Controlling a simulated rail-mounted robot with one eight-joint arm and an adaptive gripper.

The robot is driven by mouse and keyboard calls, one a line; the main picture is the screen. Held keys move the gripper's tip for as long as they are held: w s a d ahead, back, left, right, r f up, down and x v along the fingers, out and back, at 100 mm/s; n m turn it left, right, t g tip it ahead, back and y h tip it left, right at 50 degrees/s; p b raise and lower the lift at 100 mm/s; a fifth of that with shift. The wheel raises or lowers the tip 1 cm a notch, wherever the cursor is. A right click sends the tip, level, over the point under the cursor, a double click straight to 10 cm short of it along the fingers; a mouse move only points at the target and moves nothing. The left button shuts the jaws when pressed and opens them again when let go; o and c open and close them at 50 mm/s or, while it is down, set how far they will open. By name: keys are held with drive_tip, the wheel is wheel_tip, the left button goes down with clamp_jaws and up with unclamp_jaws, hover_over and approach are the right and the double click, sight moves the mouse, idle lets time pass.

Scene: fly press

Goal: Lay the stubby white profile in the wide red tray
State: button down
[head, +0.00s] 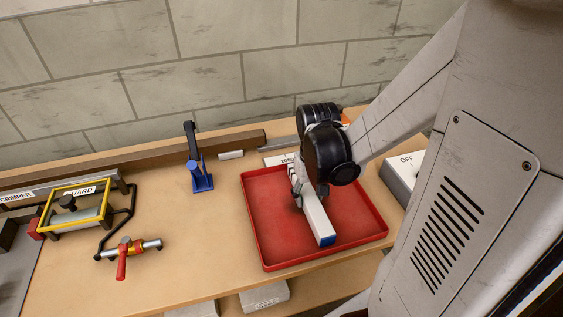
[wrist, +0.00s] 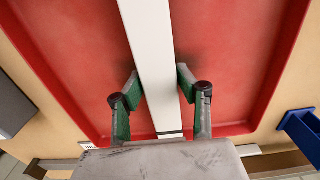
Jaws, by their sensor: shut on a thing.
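A white profile (head: 315,215) with a blue near end lies across the inside of the wide red tray (head: 254,233) in the head view. My gripper (head: 297,186) is shut on its far part. In the wrist view the profile (wrist: 150,45) runs between the two green fingers of my gripper (wrist: 159,85), with the red tray (wrist: 60,50) spreading below on both sides. Dark shadows lie near the fingertips on the tray floor. I cannot tell whether the profile touches the floor. My wrist hides its far end in the head view.
A blue toggle clamp (head: 202,178) stands left of the tray, near a small white piece (head: 231,155). A yellow guard frame (head: 78,204) and a red-handled clamp (head: 124,258) are farther left. A box marked OFF (head: 401,177) stands right. Bench between clamp and tray is clear.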

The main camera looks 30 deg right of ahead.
sight(309, 196)
drive_tip(key=shift+f, duration=0.25)
drive_tip(key=shift+f, duration=0.1)
drive_tip(key=c, duration=1.2)
unclamp_jaws()
drive_tip(key=shift+c, duration=0.2)
wheel_tip(309, 196, up, 12)
drive_tip(key=p, duration=0.2)
drive_tip(key=s+a+r+n+t, duration=0.2)
drive_tip(key=a+r+t, duration=0.5)
drive_tip(key=a, duration=0.4)
drive_tip(key=shift+s+a+r, duration=0.25)
drive_tip(key=shift+s+r, duration=0.25)
drive_tip(key=shift+s, duration=0.15)
